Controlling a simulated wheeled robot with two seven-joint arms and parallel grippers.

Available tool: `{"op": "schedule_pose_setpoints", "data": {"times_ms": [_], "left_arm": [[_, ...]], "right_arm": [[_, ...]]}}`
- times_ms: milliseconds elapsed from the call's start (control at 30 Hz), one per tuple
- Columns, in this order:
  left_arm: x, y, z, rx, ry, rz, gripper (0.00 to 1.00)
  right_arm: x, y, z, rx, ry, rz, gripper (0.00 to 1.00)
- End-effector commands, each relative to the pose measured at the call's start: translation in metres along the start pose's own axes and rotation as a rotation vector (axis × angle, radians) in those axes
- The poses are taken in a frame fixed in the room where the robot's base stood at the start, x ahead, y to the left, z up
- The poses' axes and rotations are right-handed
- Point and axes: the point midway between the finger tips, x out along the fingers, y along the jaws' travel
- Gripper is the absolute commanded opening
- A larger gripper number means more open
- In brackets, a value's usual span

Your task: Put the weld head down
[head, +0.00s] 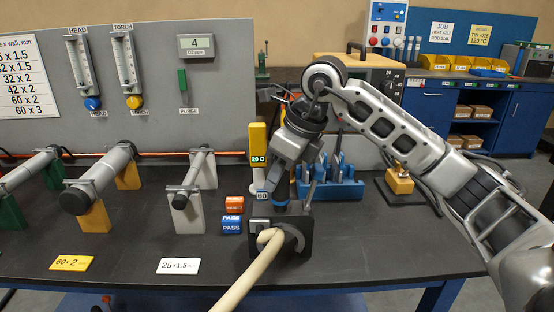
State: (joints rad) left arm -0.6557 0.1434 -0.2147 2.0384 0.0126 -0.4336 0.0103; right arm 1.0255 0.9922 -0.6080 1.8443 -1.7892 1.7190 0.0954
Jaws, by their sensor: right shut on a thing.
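The weld head (296,236) is a dark block with a round metallic opening at its front right, near the front middle of the bench. A thick beige hose (245,275) runs from its front down past the bench's front edge. The arm and fingers hide part of the grip. I cannot tell whether the head's underside touches the black bench top. My left gripper is not in view.
Pipes on coloured stands, such as the grey one (188,215), fill the left of the bench (130,245). Red and blue blocks (232,224) stand just left of the weld head. A blue tool rack (345,188) stands behind it. The bench to its right is clear.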

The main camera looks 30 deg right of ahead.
Motion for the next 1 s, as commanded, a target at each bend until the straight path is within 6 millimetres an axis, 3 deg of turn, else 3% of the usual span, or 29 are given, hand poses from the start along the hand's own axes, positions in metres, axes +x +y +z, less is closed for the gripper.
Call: {"op": "schedule_pose_setpoints", "data": {"times_ms": [400, 433, 500, 867, 1000], "left_arm": [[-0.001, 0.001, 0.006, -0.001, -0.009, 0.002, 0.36], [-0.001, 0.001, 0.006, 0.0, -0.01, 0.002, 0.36], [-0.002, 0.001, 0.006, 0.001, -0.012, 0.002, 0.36], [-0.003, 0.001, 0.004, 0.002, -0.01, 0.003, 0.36], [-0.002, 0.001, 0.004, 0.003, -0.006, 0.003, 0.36]], "right_arm": [[0.002, -0.001, 0.0, -0.001, -0.01, -0.004, 0.0], [0.004, 0.0, -0.002, 0.0, 0.0, 0.0, 0.4], [0.003, 0.0, -0.002, 0.0, 0.0, 0.0, 0.53], [-0.003, 0.0, 0.0, 0.0, -0.002, -0.001, 0.53], [-0.024, -0.001, 0.0, 0.001, -0.005, -0.003, 0.53]]}}
